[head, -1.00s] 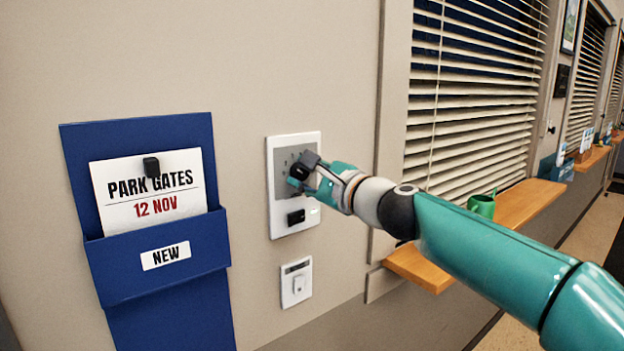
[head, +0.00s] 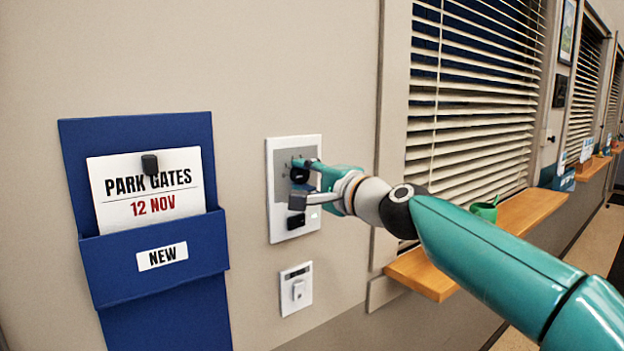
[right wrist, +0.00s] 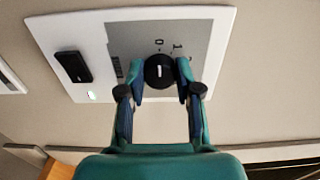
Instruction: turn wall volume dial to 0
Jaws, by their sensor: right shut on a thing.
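The wall volume dial (head: 299,174) is a round black knob on the grey face of a white wall plate (head: 281,226). In the right wrist view the dial (right wrist: 159,72) shows a short white line, upright in the picture, in line with a small mark just above it. My left gripper is in neither view.
A black rocker (head: 296,221) is below the dial on the same plate. A smaller white wall plate (head: 296,289) is underneath. A blue wall pocket (head: 163,268) holding a card is at left. A wooden sill (head: 425,274) and window blinds (head: 470,110) are at right.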

